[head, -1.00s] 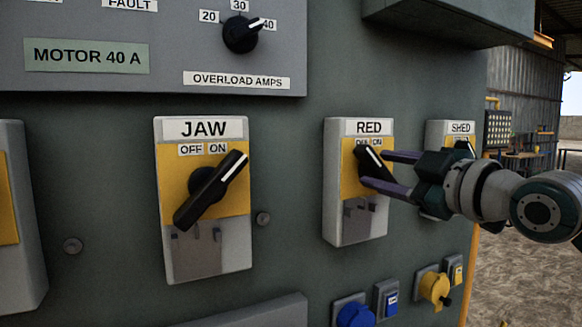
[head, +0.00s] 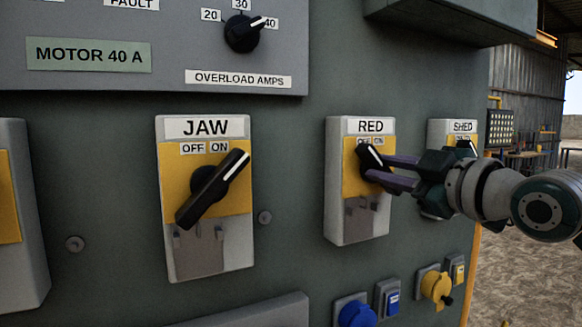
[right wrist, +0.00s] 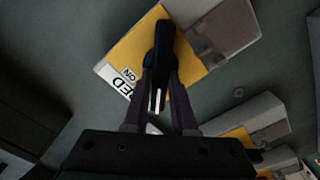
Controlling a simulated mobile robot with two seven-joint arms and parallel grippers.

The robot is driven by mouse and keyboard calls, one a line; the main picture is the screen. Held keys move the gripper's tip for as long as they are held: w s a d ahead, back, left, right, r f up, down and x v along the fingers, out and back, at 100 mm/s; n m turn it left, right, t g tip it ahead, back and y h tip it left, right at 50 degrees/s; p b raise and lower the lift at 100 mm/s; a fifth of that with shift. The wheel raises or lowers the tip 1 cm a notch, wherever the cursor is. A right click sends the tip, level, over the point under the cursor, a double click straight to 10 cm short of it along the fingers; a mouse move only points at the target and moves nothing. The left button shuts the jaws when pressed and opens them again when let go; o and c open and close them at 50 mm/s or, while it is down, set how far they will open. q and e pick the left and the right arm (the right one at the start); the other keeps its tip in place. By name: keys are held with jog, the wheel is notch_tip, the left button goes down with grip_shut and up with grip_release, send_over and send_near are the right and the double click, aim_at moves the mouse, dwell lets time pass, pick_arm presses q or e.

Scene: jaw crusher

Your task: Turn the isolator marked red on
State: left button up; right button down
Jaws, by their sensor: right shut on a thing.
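The isolator marked RED (head: 358,208) is a grey box with a yellow plate on the panel. Its black rotary handle (head: 371,156) has a white mark whose end points up and left, on the OFF side. My right gripper (head: 376,167) comes in from the right, shut on the handle. In the right wrist view the handle (right wrist: 162,50) sits between the two fingers, and its white-marked end lies toward the label side. The ON word (right wrist: 129,74) shows there, while OFF is hidden. My left gripper is not in view.
The JAW isolator (head: 240,258) is to the left, its handle tilted toward ON. The SHED isolator (head: 461,127) is close on the right, partly behind my gripper. Blue (head: 357,314) and yellow (head: 436,287) sockets are below. An overhanging box (head: 440,20) juts out above.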

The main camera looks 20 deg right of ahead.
jog(key=shift+m, duration=0.4)
jog(key=shift+r+m+p, duration=0.1)
jog(key=shift+m+p, duration=0.2)
jog(key=shift+p, duration=0.15)
jog(key=shift+d+m+p, duration=0.1)
jog(key=shift+m+p, duration=0.4)
jog(key=shift+m, duration=0.7)
jog(key=m+p, duration=0.1)
jog(key=m, duration=0.3)
jog(key=shift+d, duration=0.2)
jog(key=m, duration=0.5)
jog(key=shift+d+p, duration=0.15)
jog(key=shift+p, duration=0.2)
jog(key=m, duration=0.4)
jog(key=shift+d+m, duration=0.1)
jog(key=shift+m, duration=0.6)
